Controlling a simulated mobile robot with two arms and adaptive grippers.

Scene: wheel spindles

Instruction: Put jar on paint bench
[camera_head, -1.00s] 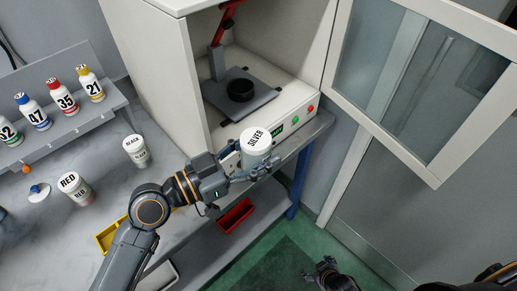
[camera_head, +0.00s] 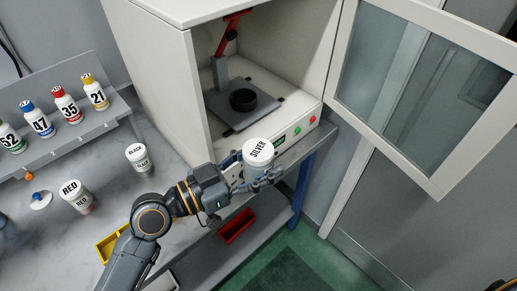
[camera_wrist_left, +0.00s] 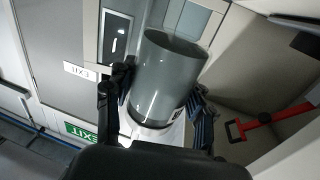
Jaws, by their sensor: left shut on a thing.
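A jar with a white lid marked SILVER (camera_head: 259,152) is held in my left gripper (camera_head: 245,173), in front of the open cabinet. In the left wrist view the grey jar (camera_wrist_left: 166,80) sits between the two fingers of the gripper (camera_wrist_left: 160,105), which are shut on it. The paint bench (camera_head: 110,215) is the grey surface at the left. A jar marked RED (camera_head: 76,195) and a jar marked BLACK (camera_head: 138,157) stand upright on it. My right gripper does not show now.
The white cabinet (camera_head: 160,75) stands open, with a black round part (camera_head: 243,100) on a plate inside. Its glazed door (camera_head: 415,85) swings out to the right. Several numbered bottles (camera_head: 67,105) stand on a rack at left. A yellow bin (camera_head: 112,243) and red bin (camera_head: 237,226) sit lower.

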